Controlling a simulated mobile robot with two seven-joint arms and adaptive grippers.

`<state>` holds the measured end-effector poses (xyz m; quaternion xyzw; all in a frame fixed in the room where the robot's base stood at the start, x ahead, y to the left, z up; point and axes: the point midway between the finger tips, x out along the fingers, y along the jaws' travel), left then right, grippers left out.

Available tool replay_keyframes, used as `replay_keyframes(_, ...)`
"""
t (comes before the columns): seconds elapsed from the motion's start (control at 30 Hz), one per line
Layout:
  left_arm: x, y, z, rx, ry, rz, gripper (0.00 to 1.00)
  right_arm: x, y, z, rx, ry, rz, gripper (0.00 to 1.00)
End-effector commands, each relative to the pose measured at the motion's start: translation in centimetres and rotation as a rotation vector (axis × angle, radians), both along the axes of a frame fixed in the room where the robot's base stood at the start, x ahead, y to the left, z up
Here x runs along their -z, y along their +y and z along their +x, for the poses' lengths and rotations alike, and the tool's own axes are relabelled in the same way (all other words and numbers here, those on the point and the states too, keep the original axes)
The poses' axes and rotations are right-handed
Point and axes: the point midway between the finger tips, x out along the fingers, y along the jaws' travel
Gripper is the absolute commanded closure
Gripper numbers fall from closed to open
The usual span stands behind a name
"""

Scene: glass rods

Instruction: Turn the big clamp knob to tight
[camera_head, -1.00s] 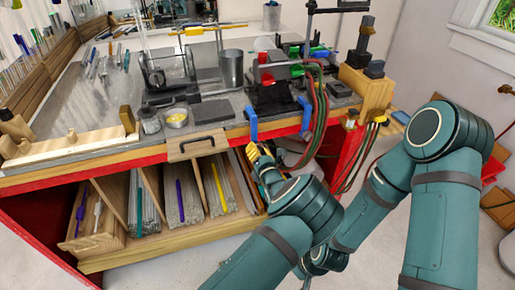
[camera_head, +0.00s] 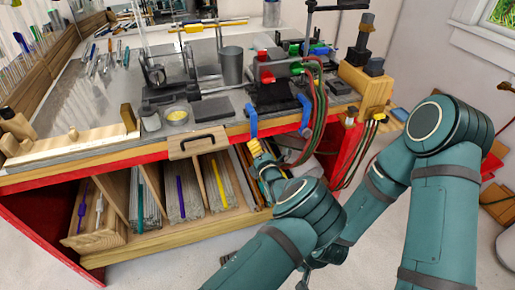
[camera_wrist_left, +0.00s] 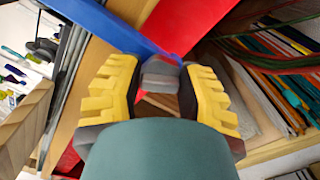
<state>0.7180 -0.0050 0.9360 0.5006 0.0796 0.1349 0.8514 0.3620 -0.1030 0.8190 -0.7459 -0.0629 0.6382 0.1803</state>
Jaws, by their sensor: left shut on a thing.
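A blue clamp (camera_head: 252,121) hangs on the front edge of the bench, left of a second blue clamp (camera_head: 305,116). My left gripper (camera_head: 260,160), with yellow ridged fingers, is just below the left blue clamp. In the left wrist view the clamp's blue bar (camera_wrist_left: 110,28) crosses above the fingers. The grey clamp knob (camera_wrist_left: 160,74) sits between the fingertips of my left gripper (camera_wrist_left: 160,88), which is shut on it. The fingers partly cover the knob. My right arm shows at the right, but its gripper is hidden behind my left arm.
Below the bench, an open wooden rack (camera_head: 100,240) holds glass rods. A drawer (camera_head: 197,142) with a dark handle is left of the clamp. Glassware and a metal cup (camera_head: 232,66) stand on top.

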Motion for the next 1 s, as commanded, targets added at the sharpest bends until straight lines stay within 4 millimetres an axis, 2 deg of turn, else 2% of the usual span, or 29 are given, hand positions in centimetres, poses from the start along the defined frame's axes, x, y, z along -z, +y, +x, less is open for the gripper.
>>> replay_keyframes(0.1,-0.3,0.0,0.1,0.002,-0.007,0.001,0.97,0.0,0.0,0.0,0.0,0.0,0.0,0.53)
replay_keyframes(0.13,-0.3,0.0,0.1,0.002,-0.007,0.001,0.48,0.0,0.0,0.0,0.0,0.0,0.0,0.53)
replay_keyframes(0.17,-0.3,-0.1,0.1,0.001,-0.006,0.001,0.38,0.0,0.0,0.0,0.0,0.0,0.0,0.53)
replay_keyframes(0.2,-0.3,0.0,0.1,0.002,-0.005,0.001,0.33,0.0,0.0,0.0,0.0,0.0,0.0,0.53)
replay_keyframes(0.57,-0.1,-0.2,-0.4,0.001,-0.002,0.0,0.33,0.0,0.0,0.0,-0.001,0.001,0.0,0.53)
replay_keyframes(1.0,-0.2,-2.1,-6.3,0.002,-0.003,0.0,0.33,0.0,0.0,0.0,0.0,0.0,0.0,0.53)
